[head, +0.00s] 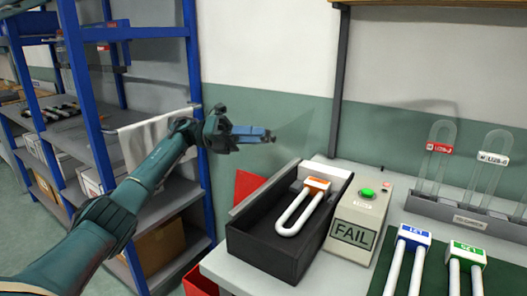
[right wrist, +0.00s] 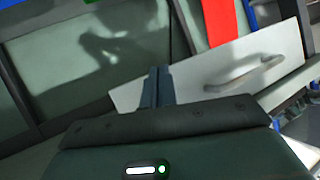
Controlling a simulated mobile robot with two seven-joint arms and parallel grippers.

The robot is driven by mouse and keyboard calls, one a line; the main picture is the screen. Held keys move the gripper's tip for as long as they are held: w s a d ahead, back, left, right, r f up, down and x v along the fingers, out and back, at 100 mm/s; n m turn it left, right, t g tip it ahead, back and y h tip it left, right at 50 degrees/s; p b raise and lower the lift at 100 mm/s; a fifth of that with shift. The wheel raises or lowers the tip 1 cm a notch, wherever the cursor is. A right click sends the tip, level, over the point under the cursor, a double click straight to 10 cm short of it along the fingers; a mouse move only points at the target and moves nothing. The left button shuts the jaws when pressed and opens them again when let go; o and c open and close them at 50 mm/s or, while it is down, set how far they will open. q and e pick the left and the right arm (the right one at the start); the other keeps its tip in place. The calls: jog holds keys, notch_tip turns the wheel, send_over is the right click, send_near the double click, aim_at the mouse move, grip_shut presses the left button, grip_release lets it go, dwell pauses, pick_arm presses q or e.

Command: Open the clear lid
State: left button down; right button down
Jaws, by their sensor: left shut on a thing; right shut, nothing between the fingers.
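The black open-topped box (head: 264,254) stands on the white table, with a white U-shaped tube (head: 297,214) with an orange cap inside. A faint see-through panel (head: 298,132), seemingly the clear lid, stands steeply raised above the box's back left side. Its edges are hard to make out. My left gripper (head: 268,134) is shut at the panel's left edge, above and behind the box. My right gripper (right wrist: 158,72) is shut and empty in the right wrist view, and out of the head view.
A tester (head: 356,212) with a green button and a FAIL display stands right of the box. Farther right are a rack (head: 450,212) of clear tubes and capped white tubes (head: 406,264). A blue-framed shelf (head: 88,100) stands left. The right wrist view shows a white panel with a handle (right wrist: 243,72).

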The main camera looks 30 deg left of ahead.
pick_arm(q)
jog(key=shift+w+a+f+t+h+b, duration=0.15)
jog(key=shift+a+t+h+b, duration=0.15)
jog(key=shift+a+h+b, duration=0.4)
pick_arm(e)
jog(key=shift+s+d+r+t, duration=0.3)
jog(key=shift+s+d+t, duration=0.05)
jog(key=shift+s+t, duration=0.05)
pick_arm(q)
jog(key=c, duration=1.1)
grip_release()
pick_arm(e)
jog(key=shift+a, duration=0.15)
